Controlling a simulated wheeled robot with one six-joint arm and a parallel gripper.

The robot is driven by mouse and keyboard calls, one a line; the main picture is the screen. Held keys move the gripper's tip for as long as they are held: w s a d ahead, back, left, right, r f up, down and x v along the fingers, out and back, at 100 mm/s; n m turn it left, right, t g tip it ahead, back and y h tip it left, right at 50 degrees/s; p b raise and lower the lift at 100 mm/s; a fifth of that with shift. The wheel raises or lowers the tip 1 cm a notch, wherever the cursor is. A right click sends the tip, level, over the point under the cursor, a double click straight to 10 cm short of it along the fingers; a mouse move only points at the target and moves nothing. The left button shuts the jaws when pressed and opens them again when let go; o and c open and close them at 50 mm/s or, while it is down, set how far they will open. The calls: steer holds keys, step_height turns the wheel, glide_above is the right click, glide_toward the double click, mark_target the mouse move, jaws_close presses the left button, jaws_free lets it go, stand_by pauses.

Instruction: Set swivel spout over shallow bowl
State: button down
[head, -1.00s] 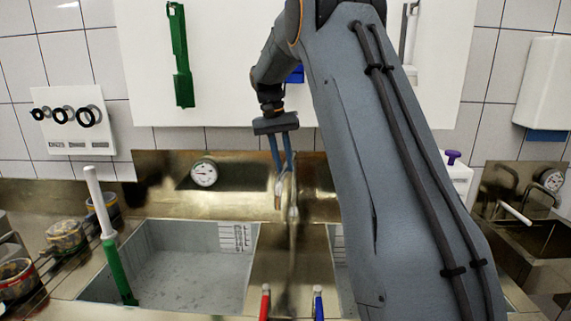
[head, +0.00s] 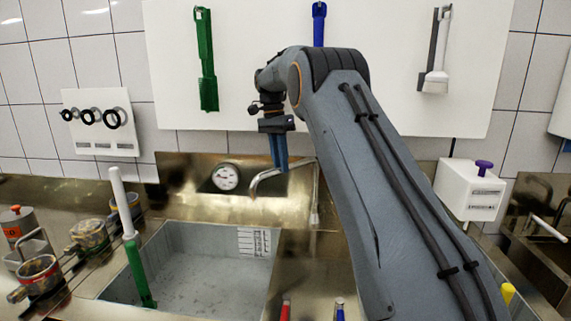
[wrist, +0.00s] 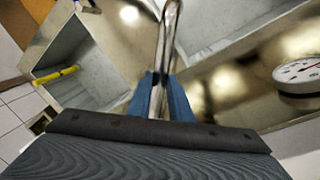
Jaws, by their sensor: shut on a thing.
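The swivel spout (head: 263,180) is a bent metal tube above the back of the sink. It points left, its tip near the back edge of the left basin (head: 190,262). My gripper (head: 279,167) is shut on the spout tube, coming from above. In the wrist view the tube (wrist: 167,40) runs up from between the blue fingers (wrist: 161,82). The left basin is grey with a marked scale on its back wall. I cannot tell which basin is shallower.
A green-and-white brush (head: 134,250) leans in the left basin. A gauge (head: 225,178) sits behind it, and pots (head: 90,235) stand left. Red (head: 285,310) and blue (head: 340,310) handles are at the front. A white box (head: 468,190) stands right.

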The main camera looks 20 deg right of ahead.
steer(key=shift+d+r, duration=0.1)
steer(key=c, duration=1.6)
jaws_free()
step_height(320, 180, up, 10)
steer(key=shift+f+b, duration=0.1)
steer(key=shift+b, duration=1.15)
steer(key=shift+c, duration=0.3)
